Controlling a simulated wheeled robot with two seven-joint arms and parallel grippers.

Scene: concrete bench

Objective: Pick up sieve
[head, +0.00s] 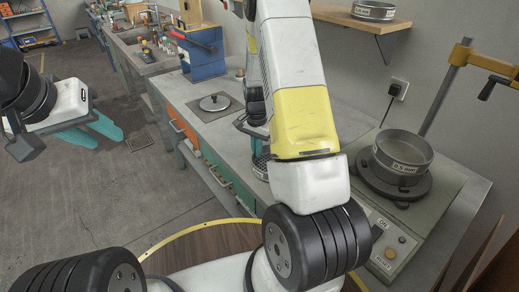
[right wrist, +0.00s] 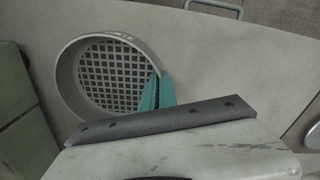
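In the right wrist view a round metal sieve (right wrist: 70,88) with a coarse square mesh and a pale label on its rim is seen from above. My right gripper (right wrist: 159,88) has its teal fingers close together at the sieve's right rim, one inside and one outside, and looks shut on the rim. My left gripper (head: 96,129) is open and empty over the floor at the left.
A sieve labelled 0.5 mm (head: 403,153) sits on the shaker (head: 445,193) at the right. Another sieve (head: 374,10) stands on the wall shelf (head: 345,19). A round lid (head: 214,103) lies on a plate on the bench. A blue box (head: 203,55) stands behind it.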

